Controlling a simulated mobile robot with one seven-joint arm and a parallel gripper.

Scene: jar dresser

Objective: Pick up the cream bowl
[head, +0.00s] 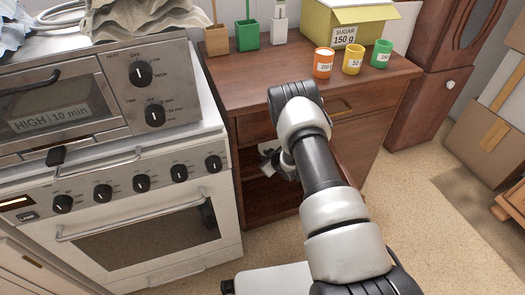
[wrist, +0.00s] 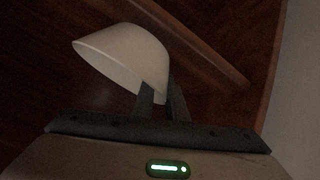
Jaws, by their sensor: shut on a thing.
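The cream bowl (wrist: 125,52) shows in the wrist view, tilted, with its rim towards the lower left. My gripper (wrist: 163,92) is shut on the bowl's edge, with its two dark fingers at the bowl's lower right. In the head view my gripper (head: 284,172) is inside the open left compartment of the wooden dresser (head: 225,105), partly hidden by my arm. I cannot make out the bowl for sure in the head view.
Orange (head: 323,63), yellow (head: 353,60) and green (head: 381,54) jars stand on the dresser top, near a sugar box (head: 360,22). A white stove (head: 145,215) adjoins the dresser on the left.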

